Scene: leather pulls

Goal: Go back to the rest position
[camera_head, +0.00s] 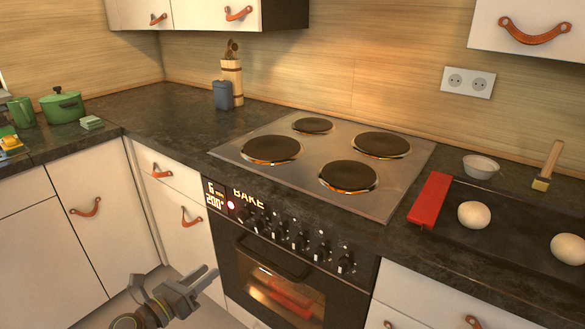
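My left gripper (206,275) shows at the bottom left of the head view, low in front of the drawers and beside the oven (275,285). Its tips point up and to the right. I see nothing held in it, but whether its fingers are apart or together is unclear. My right gripper is not in view.
The oven door is shut, its display reads BAKE and 200°, and something red glows inside. Above it is a four-plate hob (325,160). At right are a dark tray (500,240) with pale dough balls, a red bar (430,200) and a bowl (481,166). A green pot (62,107) stands left.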

